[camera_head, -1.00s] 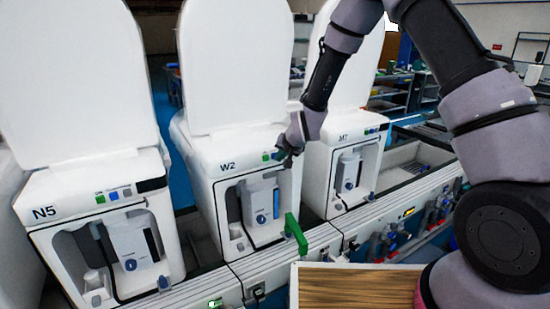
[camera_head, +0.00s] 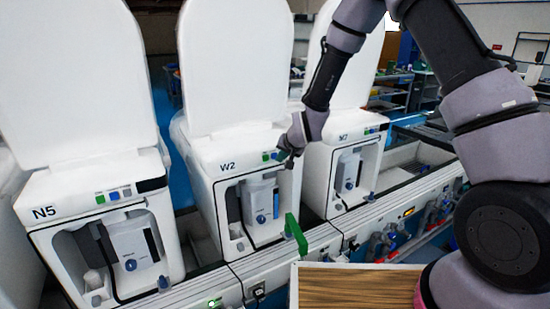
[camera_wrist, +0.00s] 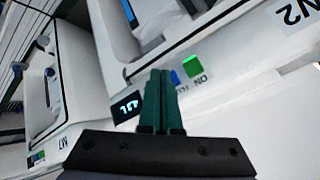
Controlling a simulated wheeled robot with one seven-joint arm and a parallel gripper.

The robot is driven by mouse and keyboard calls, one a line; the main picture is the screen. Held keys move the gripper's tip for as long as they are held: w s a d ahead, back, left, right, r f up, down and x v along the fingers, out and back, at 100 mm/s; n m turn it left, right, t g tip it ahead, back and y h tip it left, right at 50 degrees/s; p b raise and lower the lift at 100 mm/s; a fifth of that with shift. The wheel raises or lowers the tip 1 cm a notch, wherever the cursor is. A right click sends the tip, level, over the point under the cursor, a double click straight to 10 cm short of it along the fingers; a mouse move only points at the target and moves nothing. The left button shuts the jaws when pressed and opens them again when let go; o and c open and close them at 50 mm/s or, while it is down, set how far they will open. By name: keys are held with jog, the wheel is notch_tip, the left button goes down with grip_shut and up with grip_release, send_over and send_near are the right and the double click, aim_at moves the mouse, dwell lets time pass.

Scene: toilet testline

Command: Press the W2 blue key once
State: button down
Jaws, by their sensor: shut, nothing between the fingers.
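The W2 toilet unit (camera_head: 212,185) stands in the middle of the head view, with its label and a row of keys on the sloped front panel. The green key (camera_head: 265,157) and the W2 blue key (camera_head: 274,155) show left of my gripper (camera_head: 287,160). In the wrist view the green key (camera_wrist: 193,66) is in the clear. The blue key (camera_wrist: 175,79) is partly hidden by my gripper's dark green fingers (camera_wrist: 161,74). They are shut and empty, with the tips beside the blue key. I cannot tell whether they touch it. A lit display (camera_wrist: 127,106) lies on their left.
The N5 unit (camera_head: 45,226) stands to the left and the M7 unit (camera_head: 318,180) to the right, close to my gripper. Raised white lids (camera_head: 235,60) stand behind the panels.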

jog(key=shift+s+d, duration=0.15)
jog(key=shift+s, duration=0.05)
jog(key=shift+s+d, duration=0.7)
jog(key=shift+s, duration=0.35)
jog(key=shift+s+d, duration=0.7)
jog(key=shift+s, duration=0.35)
